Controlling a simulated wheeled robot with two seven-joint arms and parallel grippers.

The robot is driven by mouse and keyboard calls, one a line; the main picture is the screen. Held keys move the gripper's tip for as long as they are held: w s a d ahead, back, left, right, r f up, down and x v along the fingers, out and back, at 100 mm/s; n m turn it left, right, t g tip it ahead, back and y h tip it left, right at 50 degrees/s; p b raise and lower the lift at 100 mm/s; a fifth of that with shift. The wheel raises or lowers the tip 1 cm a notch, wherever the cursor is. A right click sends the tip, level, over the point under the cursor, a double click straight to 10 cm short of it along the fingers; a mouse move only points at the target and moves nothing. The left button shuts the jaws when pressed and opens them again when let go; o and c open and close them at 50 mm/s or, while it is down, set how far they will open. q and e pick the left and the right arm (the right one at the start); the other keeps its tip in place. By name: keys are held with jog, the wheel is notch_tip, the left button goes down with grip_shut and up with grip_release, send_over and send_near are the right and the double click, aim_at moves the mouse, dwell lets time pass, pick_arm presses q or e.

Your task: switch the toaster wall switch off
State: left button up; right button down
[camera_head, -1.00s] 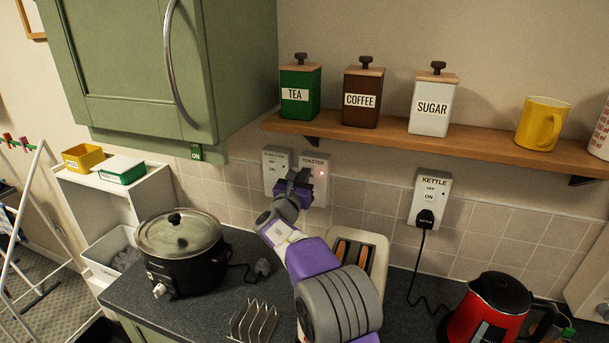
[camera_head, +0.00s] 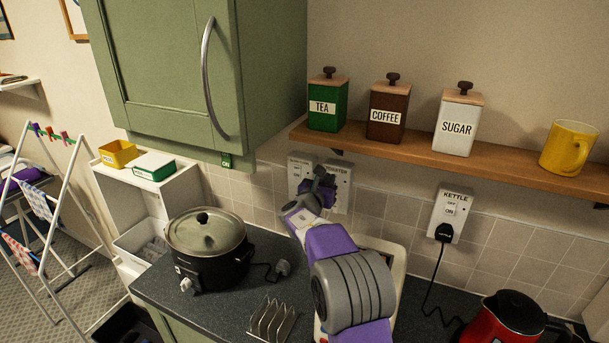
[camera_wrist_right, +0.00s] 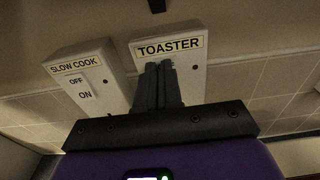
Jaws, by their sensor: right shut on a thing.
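The toaster wall switch (camera_head: 342,172) is a white plate on the tiled wall under the shelf. It also shows in the right wrist view (camera_wrist_right: 196,85), labelled TOASTER, with a small dark indicator dot. My right gripper (camera_head: 322,180) is at this plate; its fingers (camera_wrist_right: 160,78) are together on the switch's rocker and hide it, so I cannot read its position. The toaster (camera_head: 398,256) stands on the counter, mostly hidden behind my right arm. My left gripper is not in view.
Close left is the slow cooker switch (camera_wrist_right: 82,75), reading OFF and ON. The kettle switch (camera_head: 452,211), with a plug in it, is to the right. The shelf (camera_head: 420,147) with canisters is above. A slow cooker (camera_head: 208,250), toast rack (camera_head: 272,322) and red kettle (camera_head: 505,322) are on the counter.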

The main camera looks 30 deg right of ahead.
jog(key=shift+s+d+r, duration=0.2)
jog(key=shift+d+r, duration=0.2)
jog(key=shift+r, duration=0.1)
jog(key=v, duration=1.4)
jog(key=shift+w+a+b, duration=0.2)
jog(key=shift+a+b, duration=0.2)
jog(key=shift+b, duration=0.05)
